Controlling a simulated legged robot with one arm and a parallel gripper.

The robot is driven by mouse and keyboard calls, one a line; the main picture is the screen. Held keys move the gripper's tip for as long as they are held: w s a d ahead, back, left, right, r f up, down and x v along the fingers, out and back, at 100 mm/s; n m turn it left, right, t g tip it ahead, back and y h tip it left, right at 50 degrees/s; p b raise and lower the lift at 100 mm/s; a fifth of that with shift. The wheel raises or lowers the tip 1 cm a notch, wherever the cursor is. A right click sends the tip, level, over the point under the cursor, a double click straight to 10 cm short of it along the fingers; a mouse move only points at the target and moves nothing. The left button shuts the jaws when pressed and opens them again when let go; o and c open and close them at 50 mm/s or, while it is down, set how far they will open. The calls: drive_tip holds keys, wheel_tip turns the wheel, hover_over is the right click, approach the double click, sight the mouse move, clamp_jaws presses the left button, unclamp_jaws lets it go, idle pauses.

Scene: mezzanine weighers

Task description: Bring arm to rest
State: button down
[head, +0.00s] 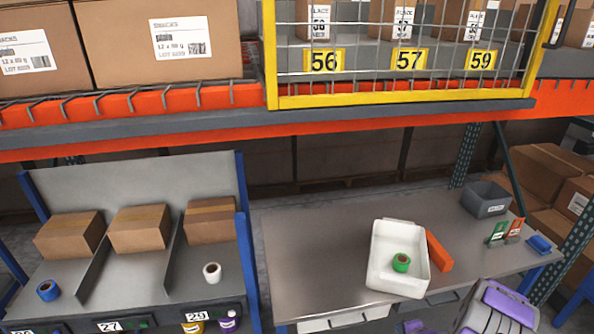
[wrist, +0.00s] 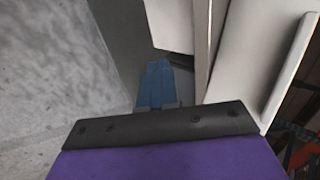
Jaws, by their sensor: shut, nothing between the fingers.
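I do not make out the fingers in the head view.
A steel table (head: 325,240) holds a white tray (head: 378,282) with a green roll (head: 401,262), an orange block (head: 439,251) and a grey bin (head: 486,198). On the left, a sloped shelf (head: 135,268) carries cartons. An orange beam (head: 200,130) runs above.

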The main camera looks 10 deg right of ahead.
drive_tip(key=w+a+r+n+g+h, duration=0.1)
drive_tip(key=a+r+n+g, duration=0.15)
drive_tip(key=r, duration=0.45)
drive_tip(key=a+r+n+g+h, duration=0.1)
drive_tip(key=a+r+n, duration=0.15)
drive_tip(key=r, duration=0.55)
drive_tip(key=s+a+r+n+g+b, duration=0.1)
drive_tip(key=s+a+r+n+g, duration=0.35)
drive_tip(key=r, duration=0.65)
drive_tip(key=s+a+r+n+g, duration=0.1)
drive_tip(key=s+a+r+n, duration=0.1)
drive_tip(key=s+a+r, duration=0.2)
drive_tip(key=s+a+r+n+g+y+b, duration=0.1)
drive_tip(key=s+a+r+n, duration=0.2)
drive_tip(key=s+a, duration=0.7)
drive_tip(key=s+a+r+n+g, duration=0.1)
drive_tip(key=s+a+r+n, duration=0.2)
drive_tip(key=s, duration=1.4)
drive_tip(key=a+r, duration=0.4)
drive_tip(key=shift+a+y, duration=0.25)
drive_tip(key=shift+y, duration=0.05)
drive_tip(key=shift+s, duration=0.1)
